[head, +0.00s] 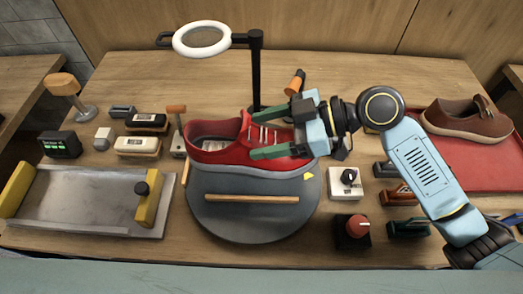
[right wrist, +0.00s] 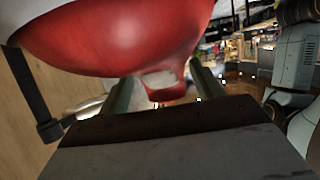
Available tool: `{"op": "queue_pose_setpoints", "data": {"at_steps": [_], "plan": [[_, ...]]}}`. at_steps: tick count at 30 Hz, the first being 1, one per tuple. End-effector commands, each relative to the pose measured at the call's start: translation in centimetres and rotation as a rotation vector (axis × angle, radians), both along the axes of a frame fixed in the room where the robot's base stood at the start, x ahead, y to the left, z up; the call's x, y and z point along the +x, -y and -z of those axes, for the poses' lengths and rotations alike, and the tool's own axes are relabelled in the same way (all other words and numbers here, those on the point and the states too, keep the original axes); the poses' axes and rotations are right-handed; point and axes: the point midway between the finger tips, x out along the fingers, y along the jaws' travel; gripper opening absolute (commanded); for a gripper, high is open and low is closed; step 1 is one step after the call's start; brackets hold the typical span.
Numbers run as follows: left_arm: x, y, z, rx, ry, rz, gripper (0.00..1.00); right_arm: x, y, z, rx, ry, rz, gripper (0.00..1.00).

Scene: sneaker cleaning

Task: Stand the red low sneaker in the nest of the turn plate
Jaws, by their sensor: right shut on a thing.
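The red low sneaker (head: 216,154) has a pale sole and white laces, its heel to the left and toe to the right. My right gripper (head: 262,132) is shut on it across the laced upper. In the right wrist view the sneaker's red upper (right wrist: 130,35) fills the top, between and beyond the fingers (right wrist: 162,92). The sneaker is level over the back half of the round grey turn plate (head: 250,225). I cannot tell whether its sole touches the plate. A wooden bar (head: 238,198) lies across the plate in front of the sneaker; the plate's back is hidden. My left gripper is out of view.
A ring lamp (head: 202,39) on a black post stands behind the plate. A grey tray (head: 85,200) with yellow ends is left, with brushes (head: 138,146) behind it. A dial box (head: 347,183) and red-knob box (head: 353,231) stand close right. A brown shoe (head: 466,120) rests on a red mat (head: 490,178).

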Motion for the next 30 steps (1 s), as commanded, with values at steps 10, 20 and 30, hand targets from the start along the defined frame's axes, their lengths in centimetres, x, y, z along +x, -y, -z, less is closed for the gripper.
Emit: {"op": "queue_pose_setpoints", "data": {"at_steps": [10, 20, 30], "plan": [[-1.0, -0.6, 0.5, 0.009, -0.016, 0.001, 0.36, 0.0, 0.0, 4.7, 0.003, -0.003, 0.004, 0.32], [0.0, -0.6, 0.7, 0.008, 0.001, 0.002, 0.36, 0.1, 0.0, 7.3, 0.002, 0.002, 0.005, 0.32], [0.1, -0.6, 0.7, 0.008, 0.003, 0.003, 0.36, 0.0, 0.1, 7.4, -0.001, 0.001, 0.004, 0.88]]}}
